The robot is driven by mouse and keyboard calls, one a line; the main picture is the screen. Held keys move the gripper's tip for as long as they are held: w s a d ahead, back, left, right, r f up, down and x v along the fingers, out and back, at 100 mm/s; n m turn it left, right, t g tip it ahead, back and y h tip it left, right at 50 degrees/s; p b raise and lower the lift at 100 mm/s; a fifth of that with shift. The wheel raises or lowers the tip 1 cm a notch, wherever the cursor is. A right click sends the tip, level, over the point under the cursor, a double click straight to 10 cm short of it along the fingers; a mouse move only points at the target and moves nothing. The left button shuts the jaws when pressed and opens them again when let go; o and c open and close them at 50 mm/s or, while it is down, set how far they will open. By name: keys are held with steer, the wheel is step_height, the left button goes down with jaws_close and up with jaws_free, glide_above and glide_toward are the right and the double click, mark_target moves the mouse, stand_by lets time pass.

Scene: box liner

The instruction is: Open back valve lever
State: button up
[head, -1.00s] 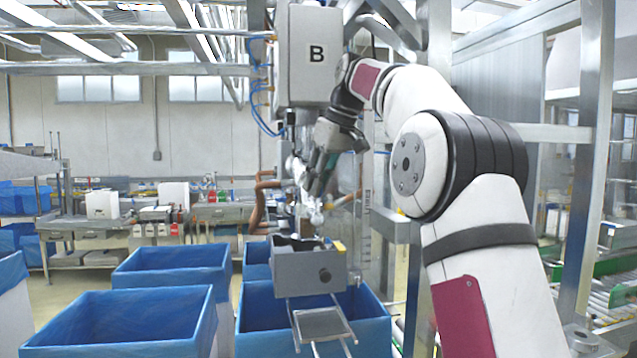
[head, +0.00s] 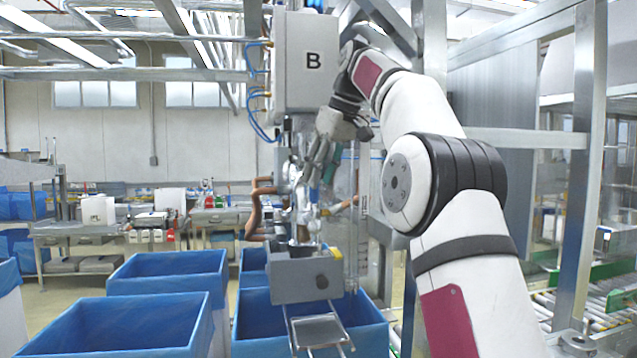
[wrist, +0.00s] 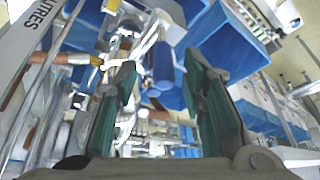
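My gripper (head: 324,166) hangs in front of the clear tube and silver pipework, below the box marked B. In the wrist view its two green-padded fingers (wrist: 162,92) are spread apart. A blue handle-like lever (wrist: 163,66) shows between them, farther out, with no finger closed on it. In the head view a small blue piece (head: 315,194) shows just below the fingertips on the silver valve fittings (head: 306,214). I cannot tell for certain whether this is the back valve lever. The fingers partly hide the pipework behind.
The box marked B (head: 307,62) is above my gripper. A grey housing (head: 305,278) sits below, over a blue-lined bin (head: 262,330). Copper-coloured pipes (head: 258,205) stand at left. A metal frame post (head: 588,170) stands at right. More blue bins (head: 110,325) are at left.

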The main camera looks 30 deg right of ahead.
steer(key=s+d+r, duration=0.1)
steer(key=s+d, duration=0.3)
steer(key=s, duration=0.7)
steer(key=shift+s+d, duration=0.3)
steer(key=shift+d, duration=0.1)
stand_by(0.3)
